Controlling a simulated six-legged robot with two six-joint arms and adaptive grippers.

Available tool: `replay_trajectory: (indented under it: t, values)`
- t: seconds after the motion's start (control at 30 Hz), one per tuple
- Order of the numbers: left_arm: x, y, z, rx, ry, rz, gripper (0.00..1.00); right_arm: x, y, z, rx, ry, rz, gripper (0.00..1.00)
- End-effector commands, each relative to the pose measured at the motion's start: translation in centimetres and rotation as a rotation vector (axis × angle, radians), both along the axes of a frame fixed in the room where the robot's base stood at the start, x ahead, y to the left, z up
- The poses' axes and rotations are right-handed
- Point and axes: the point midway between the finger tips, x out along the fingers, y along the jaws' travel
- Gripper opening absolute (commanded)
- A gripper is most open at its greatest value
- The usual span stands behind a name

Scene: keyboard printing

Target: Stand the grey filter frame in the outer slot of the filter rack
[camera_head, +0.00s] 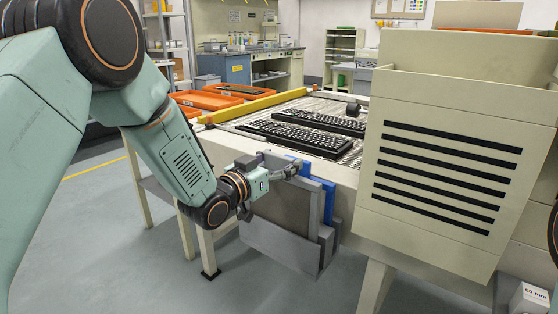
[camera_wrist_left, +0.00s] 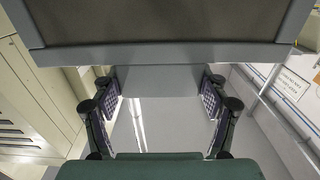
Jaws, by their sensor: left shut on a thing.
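The grey filter frame (camera_head: 283,222) hangs upright beside the near side of the machine table, with a dark panel inside its grey border. My left gripper (camera_head: 288,171) is at its upper edge and shut on it. In the left wrist view, the frame (camera_wrist_left: 160,55) crosses the top, and a grey part of it lies between the two fingers of the left gripper (camera_wrist_left: 160,82). A blue frame (camera_head: 329,202) stands just behind the grey one. Grey rack parts (camera_head: 326,243) show at the right behind the frame. The slots are hidden, and I cannot tell whether the frame sits in one. My right gripper is out of view.
A cream slotted housing (camera_head: 445,165) stands close on the right. The table carries black keyboards (camera_head: 298,137) and a yellow rail (camera_head: 250,107). Orange trays (camera_head: 208,100) lie at the back left. A table leg (camera_head: 207,250) stands left of the frame; the floor there is clear.

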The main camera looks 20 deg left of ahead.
Motion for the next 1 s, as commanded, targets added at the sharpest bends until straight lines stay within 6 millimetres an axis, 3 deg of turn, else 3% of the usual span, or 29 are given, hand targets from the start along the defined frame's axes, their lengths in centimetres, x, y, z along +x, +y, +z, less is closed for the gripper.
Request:
replay_trajectory:
  t: [1.0]
  values:
    - [0.0, 0.0, -3.1, 0.000, -0.002, 0.000, 0.17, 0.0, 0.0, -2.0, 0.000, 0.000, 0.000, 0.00]
